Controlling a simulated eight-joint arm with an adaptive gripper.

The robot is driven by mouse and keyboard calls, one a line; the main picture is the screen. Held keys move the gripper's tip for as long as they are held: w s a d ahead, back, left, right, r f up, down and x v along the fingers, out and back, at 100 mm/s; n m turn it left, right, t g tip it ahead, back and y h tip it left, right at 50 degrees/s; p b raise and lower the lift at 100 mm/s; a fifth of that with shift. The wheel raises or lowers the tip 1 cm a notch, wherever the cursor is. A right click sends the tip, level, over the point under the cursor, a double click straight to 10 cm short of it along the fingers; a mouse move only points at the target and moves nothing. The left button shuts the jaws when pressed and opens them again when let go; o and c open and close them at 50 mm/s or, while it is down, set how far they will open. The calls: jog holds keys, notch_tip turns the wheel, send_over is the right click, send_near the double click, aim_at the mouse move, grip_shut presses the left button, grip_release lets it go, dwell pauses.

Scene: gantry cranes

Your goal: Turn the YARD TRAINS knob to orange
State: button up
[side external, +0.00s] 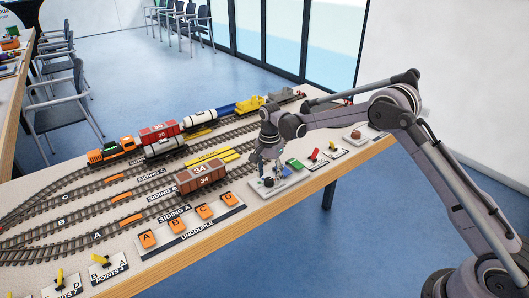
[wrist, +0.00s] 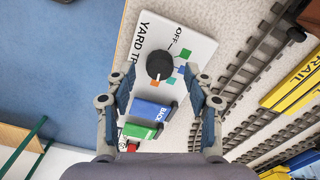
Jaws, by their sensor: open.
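The black round YARD TRAINS knob (wrist: 160,64) sits on a white panel (wrist: 147,45) in the wrist view. The lettering is partly cut off by my gripper; "OFF" shows at the knob's upper right. Green, blue, teal and orange patches lie around the knob's right and lower sides, the orange patch (wrist: 156,84) just below it. I cannot tell surely where the knob points. My gripper (wrist: 160,80) is open, with one finger on each side of the knob, apart from it in this view. In the side external view my gripper (side external: 267,163) is low over the panel (side external: 283,184).
Blue BACK (wrist: 152,112) and green (wrist: 139,130) levers stand beside the knob. A brown wagon (side external: 201,177) stands on the track to the left. Orange UNCOUPLE buttons (side external: 204,212) line the table's front. Yellow pieces (wrist: 291,88) lie beyond the rails.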

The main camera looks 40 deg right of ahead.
aim_at(270, 180)
notch_tip(270, 180, up, 11)
jog(key=shift+f, duration=0.15)
dwell(0.4)
jog(key=s+r+n+t, duration=0.4)
jog(key=s+r+n, duration=0.3)
jog(key=s+r, duration=0.65)
jog(key=s+f+n+t, duration=0.1)
jog(key=s+f+n, duration=0.1)
jog(key=s, duration=0.6)
jog(key=s+f+n+t, duration=0.2)
jog(key=s+n, duration=0.3)
jog(key=s, duration=0.4)
jog(key=shift+s+d+f, duration=0.15)
jog(key=shift+d+f, duration=0.15)
jog(key=shift+f, duration=0.45)
